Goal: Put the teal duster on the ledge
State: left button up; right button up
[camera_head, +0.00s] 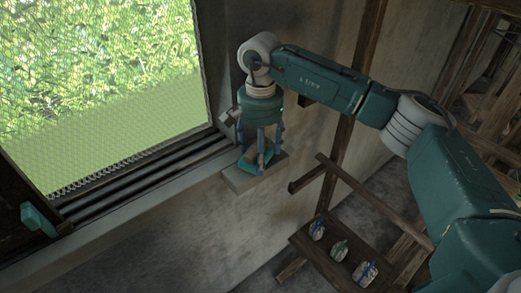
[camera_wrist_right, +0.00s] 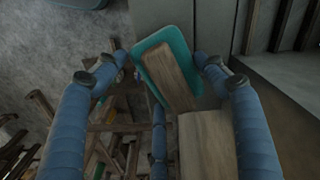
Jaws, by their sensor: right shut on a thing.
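The teal duster (camera_head: 260,167) is in my right gripper (camera_head: 262,148), low over the grey ledge (camera_head: 240,182) at the window's lower right corner. In the right wrist view the duster (camera_wrist_right: 150,57) shows a teal pad with a wooden back, between the blue fingers of my right gripper (camera_wrist_right: 150,85). My right gripper is shut on it. The fingers partly hide the duster in the head view. I cannot tell whether it touches the ledge. My left gripper is not in view.
A mesh window (camera_head: 100,80) stands left of the ledge. A teal block (camera_head: 38,218) is at its lower left frame. Below right, a wooden bench (camera_head: 340,255) carries several small wrapped bundles (camera_head: 366,272). Wooden loom beams (camera_head: 350,150) stand right of the ledge.

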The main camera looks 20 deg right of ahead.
jog(key=shift+f, duration=0.1)
jog(key=o, duration=1.1)
jog(key=shift+r, duration=0.45)
notch_tip(320, 180, up, 12)
jog(key=b, duration=0.2)
jog(key=shift+f, duration=0.25)
